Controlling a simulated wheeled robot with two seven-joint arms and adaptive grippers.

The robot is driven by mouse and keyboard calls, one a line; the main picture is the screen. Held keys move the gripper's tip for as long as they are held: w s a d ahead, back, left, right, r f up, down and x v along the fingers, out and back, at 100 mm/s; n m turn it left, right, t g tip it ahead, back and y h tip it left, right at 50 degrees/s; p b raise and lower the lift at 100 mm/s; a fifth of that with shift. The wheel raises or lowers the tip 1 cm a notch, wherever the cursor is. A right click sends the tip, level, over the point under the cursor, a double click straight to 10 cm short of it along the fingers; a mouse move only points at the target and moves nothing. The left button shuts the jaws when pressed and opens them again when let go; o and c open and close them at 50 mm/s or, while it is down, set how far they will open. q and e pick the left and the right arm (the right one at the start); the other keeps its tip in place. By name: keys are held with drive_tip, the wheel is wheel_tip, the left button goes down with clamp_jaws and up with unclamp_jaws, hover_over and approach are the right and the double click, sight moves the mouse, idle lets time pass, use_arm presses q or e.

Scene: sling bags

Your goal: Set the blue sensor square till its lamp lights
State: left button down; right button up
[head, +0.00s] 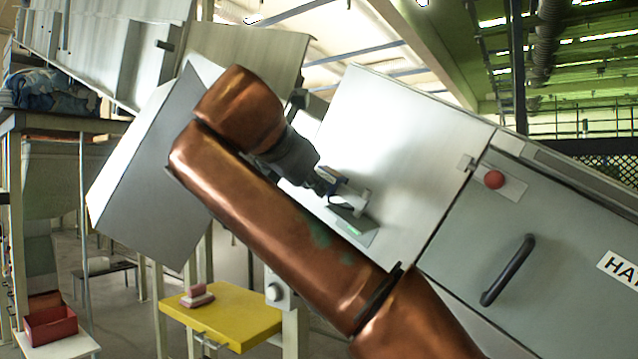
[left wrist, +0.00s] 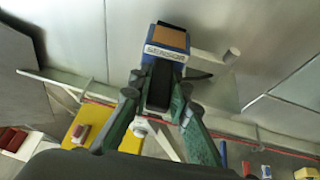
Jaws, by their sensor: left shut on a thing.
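The blue sensor (left wrist: 153,49), a small box with a tan face and a label reading SENSOR, is in the left wrist view at the top middle. My left gripper (left wrist: 159,92) is shut on the sensor's dark lower part, one green finger on each side. The sensor is beside a pale bracket (head: 352,222) on the metal panel. I cannot tell whether it touches the bracket or is square to it.
A grey cabinet door (head: 440,270) with a black handle (head: 508,271) and a red button (head: 494,179) is at the right. A yellow table (head: 235,318) with a pink block (head: 197,296) stands below left. A red bin (head: 50,326) is at the far left.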

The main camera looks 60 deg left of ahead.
use_arm(q)
drive_tip(key=shift+w+a+r+m+h, duration=0.15)
drive_tip(key=shift+a+m+h, duration=0.15)
idle(0.4)
drive_tip(key=c, duration=1.8)
unclamp_jaws()
drive_tip(key=v, duration=1.2)
